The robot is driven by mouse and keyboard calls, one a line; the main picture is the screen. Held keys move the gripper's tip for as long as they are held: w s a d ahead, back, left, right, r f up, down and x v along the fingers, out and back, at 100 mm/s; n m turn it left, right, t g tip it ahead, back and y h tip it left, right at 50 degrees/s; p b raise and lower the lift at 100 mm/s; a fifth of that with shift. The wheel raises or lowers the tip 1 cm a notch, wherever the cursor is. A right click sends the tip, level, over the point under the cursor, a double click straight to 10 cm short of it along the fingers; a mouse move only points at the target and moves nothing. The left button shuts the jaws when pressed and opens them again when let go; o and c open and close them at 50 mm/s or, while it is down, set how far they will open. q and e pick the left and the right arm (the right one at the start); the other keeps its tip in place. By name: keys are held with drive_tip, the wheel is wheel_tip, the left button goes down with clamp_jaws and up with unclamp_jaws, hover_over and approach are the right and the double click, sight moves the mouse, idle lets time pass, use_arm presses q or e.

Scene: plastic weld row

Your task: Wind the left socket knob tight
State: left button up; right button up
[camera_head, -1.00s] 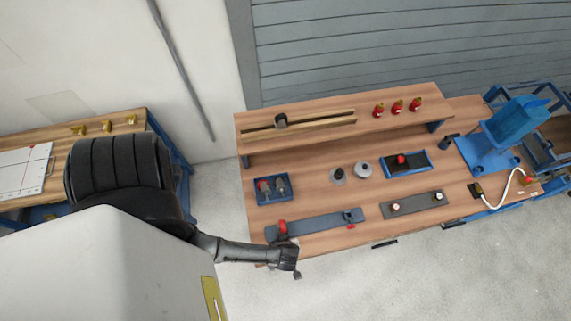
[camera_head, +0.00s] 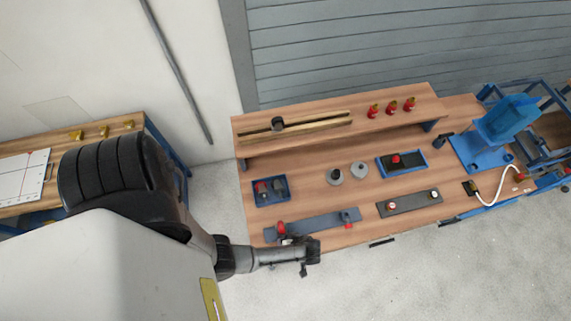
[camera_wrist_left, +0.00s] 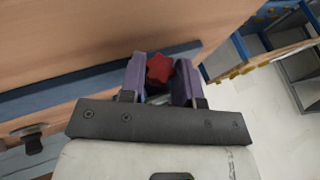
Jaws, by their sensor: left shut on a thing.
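A red star-shaped knob (camera_head: 280,228) stands at the left end of a long grey-blue bar (camera_head: 315,222) near the bench's front edge. A second small red knob (camera_head: 348,226) shows at the bar's right end. My left gripper (camera_head: 287,239) reaches over the front edge to the left knob. In the left wrist view the purple fingers of my left gripper (camera_wrist_left: 161,75) are shut on the red knob (camera_wrist_left: 160,67), one on each side. The knob's stem and seat are mostly hidden by the gripper. My right gripper is not in view.
A grey plate (camera_head: 408,205) with two white-topped knobs lies to the right. A raised shelf (camera_head: 330,137) runs along the back. The floor (camera_head: 400,280) in front looks clear.

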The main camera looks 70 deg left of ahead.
use_arm(q)
drive_tip(key=o, duration=0.9)
